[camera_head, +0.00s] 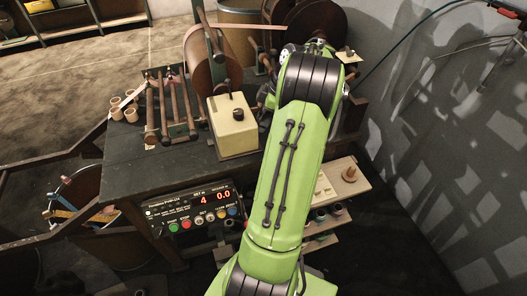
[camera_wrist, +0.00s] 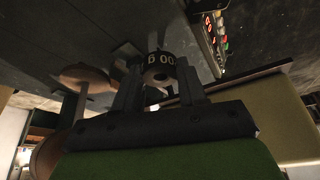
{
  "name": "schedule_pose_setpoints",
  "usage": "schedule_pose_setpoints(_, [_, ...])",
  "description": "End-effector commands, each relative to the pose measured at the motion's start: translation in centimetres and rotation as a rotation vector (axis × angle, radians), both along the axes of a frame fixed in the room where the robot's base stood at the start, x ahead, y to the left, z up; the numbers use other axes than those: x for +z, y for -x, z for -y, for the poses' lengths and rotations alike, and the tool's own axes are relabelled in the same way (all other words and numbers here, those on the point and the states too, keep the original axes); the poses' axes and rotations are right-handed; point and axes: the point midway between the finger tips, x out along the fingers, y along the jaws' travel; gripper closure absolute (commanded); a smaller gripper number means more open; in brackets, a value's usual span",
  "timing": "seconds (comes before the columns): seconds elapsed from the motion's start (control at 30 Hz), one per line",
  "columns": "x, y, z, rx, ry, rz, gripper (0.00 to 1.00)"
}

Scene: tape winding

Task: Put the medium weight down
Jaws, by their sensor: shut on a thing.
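My gripper (camera_wrist: 157,78) is in the wrist view, with its two dark fingers on either side of a dark round weight (camera_wrist: 160,59). It is shut on the weight. The weight has a pale marking on its band, only partly readable, and a lighter round end. In the head view my green arm reaches over the bench, and its bulk hides the gripper and the held weight. A pale shelf (camera_head: 336,198) at the right of the bench carries a brown knob-shaped piece (camera_head: 349,174). I cannot tell whether the held weight touches any surface.
The dark bench (camera_head: 125,180) holds a cream block (camera_head: 233,128), a large brown reel (camera_head: 205,62) and a rack of rollers (camera_head: 172,105). A control box (camera_head: 195,211) with red digits and coloured buttons is on its front. The wall is close on the right.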

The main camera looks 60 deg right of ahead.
Motion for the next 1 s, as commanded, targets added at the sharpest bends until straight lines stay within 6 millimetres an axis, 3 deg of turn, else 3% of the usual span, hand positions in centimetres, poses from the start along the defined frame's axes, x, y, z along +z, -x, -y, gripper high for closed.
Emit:
schedule_pose_setpoints(0.03, [-1.6, 0.0, -0.1, 0.001, -0.001, -0.002, 0.96])
schedule_pose_setpoints(0.2, [-5.1, 0.0, -0.1, 0.001, -0.002, -0.001, 0.96])
schedule_pose_setpoints(0.43, [-7.5, 0.0, 0.0, -0.001, 0.000, 0.000, 0.96])
schedule_pose_setpoints(0.63, [-11.7, 0.0, 0.0, 0.000, -0.002, -0.001, 0.96])
schedule_pose_setpoints(0.97, [-12.1, 0.0, 0.0, 0.001, 0.002, 0.000, 0.96])
schedule_pose_setpoints(1.0, [-12.1, 0.0, 0.0, 0.000, 0.001, -0.001, 0.56])
